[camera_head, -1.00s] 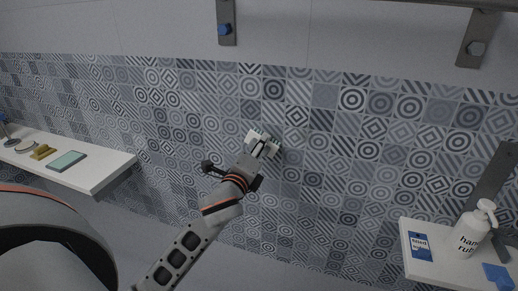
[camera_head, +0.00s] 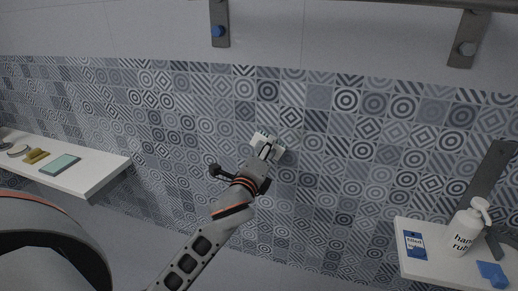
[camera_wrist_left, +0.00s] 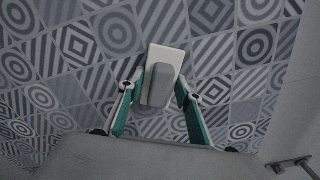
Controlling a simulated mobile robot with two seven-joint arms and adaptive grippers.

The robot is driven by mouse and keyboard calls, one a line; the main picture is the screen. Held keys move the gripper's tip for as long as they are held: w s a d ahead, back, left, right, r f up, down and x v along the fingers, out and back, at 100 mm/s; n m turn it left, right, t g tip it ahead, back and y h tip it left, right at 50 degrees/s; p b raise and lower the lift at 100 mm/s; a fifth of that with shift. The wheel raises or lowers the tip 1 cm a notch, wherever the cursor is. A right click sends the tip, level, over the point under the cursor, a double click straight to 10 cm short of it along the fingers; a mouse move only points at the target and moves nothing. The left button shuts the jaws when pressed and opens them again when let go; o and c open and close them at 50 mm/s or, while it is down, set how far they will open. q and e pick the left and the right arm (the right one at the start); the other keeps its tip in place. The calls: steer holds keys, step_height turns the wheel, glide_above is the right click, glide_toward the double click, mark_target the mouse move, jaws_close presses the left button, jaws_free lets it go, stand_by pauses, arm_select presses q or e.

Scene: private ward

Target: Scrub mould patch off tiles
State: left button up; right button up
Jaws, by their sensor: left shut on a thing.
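My left gripper (camera_head: 264,156) is at the patterned tile wall (camera_head: 350,170) in the middle of the head view. It is shut on a scrubber, a pale block (camera_head: 266,143) with a grey handle. In the left wrist view the gripper (camera_wrist_left: 158,95) has its green-lined fingers on either side of the grey handle (camera_wrist_left: 157,86), and the white block (camera_wrist_left: 167,54) faces the tiles. The scrubber looks to be against or very close to the wall; contact is hard to tell. I cannot clearly make out a mould patch. My right gripper is not in view.
A white shelf (camera_head: 95,178) at left holds a teal flat item (camera_head: 60,164) and several small things. A white shelf (camera_head: 440,270) at right holds a hand rub bottle (camera_head: 466,232), a blue-and-white card (camera_head: 415,245) and a blue item (camera_head: 492,274). A rail bracket (camera_head: 468,40) is above.

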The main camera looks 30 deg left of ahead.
mark_target(256, 136)
arm_select(q)
steer(key=shift+w+d, duration=0.45)
steer(key=shift+d, duration=1.35)
steer(key=shift+w+d, duration=0.5)
steer(key=shift+d, duration=1.25)
steer(key=shift+w+d, duration=0.45)
steer(key=shift+d, duration=1.35)
steer(key=shift+d+r, duration=0.15)
steer(key=shift+d, duration=0.05)
steer(key=shift+r, duration=0.65)
steer(key=shift+s+a, duration=0.55)
steer(key=shift+a, duration=1.8)
steer(key=shift+s+a, duration=0.55)
steer(key=shift+a, duration=1.75)
steer(key=shift+s+a, duration=0.55)
steer(key=shift+a, duration=1.8)
steer(key=shift+a+r, duration=0.1)
steer(key=shift+a, duration=0.05)
steer(key=shift+r, duration=0.65)
steer(key=shift+w+d, duration=0.55)
steer(key=shift+d, duration=1.85)
steer(key=shift+w+d, duration=0.6)
steer(key=shift+d, duration=1.75)
steer(key=shift+w+d, duration=0.55)
steer(key=shift+d, duration=1.85)
